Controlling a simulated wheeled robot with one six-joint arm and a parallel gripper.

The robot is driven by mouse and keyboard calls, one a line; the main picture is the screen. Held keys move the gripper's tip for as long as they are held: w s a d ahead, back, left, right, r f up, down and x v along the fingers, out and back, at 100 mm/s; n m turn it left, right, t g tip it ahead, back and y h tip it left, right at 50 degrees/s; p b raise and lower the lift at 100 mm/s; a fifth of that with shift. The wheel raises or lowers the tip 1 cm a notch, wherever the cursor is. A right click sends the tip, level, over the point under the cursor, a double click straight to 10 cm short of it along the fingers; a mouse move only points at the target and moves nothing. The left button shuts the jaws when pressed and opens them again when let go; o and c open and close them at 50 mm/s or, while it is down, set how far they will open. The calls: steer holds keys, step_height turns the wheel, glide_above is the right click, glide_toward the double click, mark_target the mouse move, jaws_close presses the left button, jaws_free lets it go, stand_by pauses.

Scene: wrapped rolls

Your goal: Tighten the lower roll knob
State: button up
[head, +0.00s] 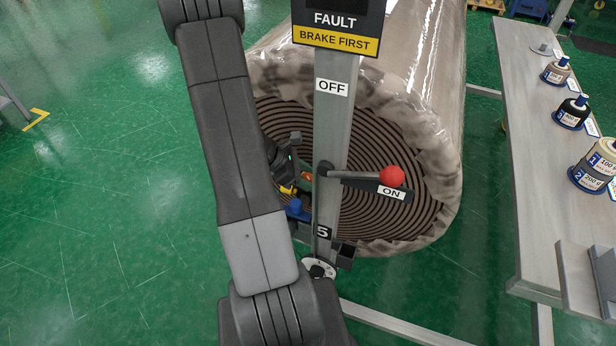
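A large wrapped roll (410,205) fills the middle of the head view, its dark spiral end facing me. My gripper (290,172) seems to be the dark part with a small green light, in front of the roll end and left of the grey post. My arm link covers much of it, and its fingers cannot be made out. A small blue part (297,209) and a yellow part (288,190) show just below it. A black knob on a white dial (318,269) sits low at the post. I cannot tell which part is the lower roll knob.
The grey post (334,130) carries a FAULT / BRAKE FIRST sign (336,27) and OFF label. A lever with a red ball (392,176) points right at ON. Green floor is open left.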

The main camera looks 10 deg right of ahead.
steer(key=c, duration=1)
steer(key=shift+r+m+g+p, duration=0.2)
steer(key=shift+m+g+p, duration=0.5)
steer(key=shift+m, duration=0.2)
steer(key=shift+f+m+g+y, duration=0.1)
steer(key=shift+m+g+y, duration=0.2)
steer(key=shift+m+g, duration=0.3)
steer(key=o, duration=1)
steer(key=v, duration=1.3)
steer(key=shift+a+r, duration=0.25)
steer(key=shift+a, duration=0.1)
steer(key=shift+d+f, duration=0.1)
